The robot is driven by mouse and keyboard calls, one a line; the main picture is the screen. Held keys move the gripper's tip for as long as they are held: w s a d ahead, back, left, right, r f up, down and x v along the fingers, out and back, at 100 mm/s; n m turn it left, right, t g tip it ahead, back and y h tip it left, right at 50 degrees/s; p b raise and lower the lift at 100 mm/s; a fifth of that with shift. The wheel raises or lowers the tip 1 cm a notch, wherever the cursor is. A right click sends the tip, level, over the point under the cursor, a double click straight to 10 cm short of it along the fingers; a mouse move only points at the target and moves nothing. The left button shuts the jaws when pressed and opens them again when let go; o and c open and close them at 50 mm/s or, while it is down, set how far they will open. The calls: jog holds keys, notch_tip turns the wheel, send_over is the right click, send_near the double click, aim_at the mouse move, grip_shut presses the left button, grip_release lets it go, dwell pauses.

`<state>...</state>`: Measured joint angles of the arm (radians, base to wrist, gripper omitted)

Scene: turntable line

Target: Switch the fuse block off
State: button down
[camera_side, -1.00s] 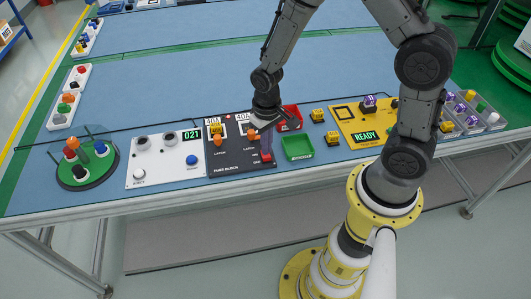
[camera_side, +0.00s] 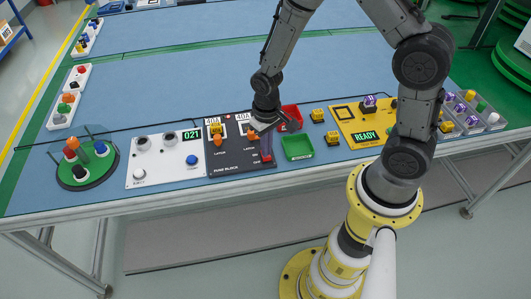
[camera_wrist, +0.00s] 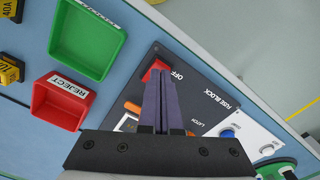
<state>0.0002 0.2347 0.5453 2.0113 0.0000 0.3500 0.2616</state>
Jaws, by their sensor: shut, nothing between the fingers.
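My gripper (camera_side: 266,150) is shut and empty, pointing down at the switch. In the wrist view the purple fingers (camera_wrist: 160,80) lie together, with their tips at the red switch (camera_wrist: 154,70), next to the word OFF. The fingers partly hide the switch and the panel; I cannot tell whether the tips touch it.
A green tray (camera_side: 298,147) and a red REJECT tray (camera_wrist: 62,102) stand close to the panel's right. A white panel (camera_side: 165,160) with a blue button adjoins its left.

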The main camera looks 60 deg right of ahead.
jog(key=shift+f, duration=0.5)
dwell(0.3)
jog(key=shift+r, duration=3.5)
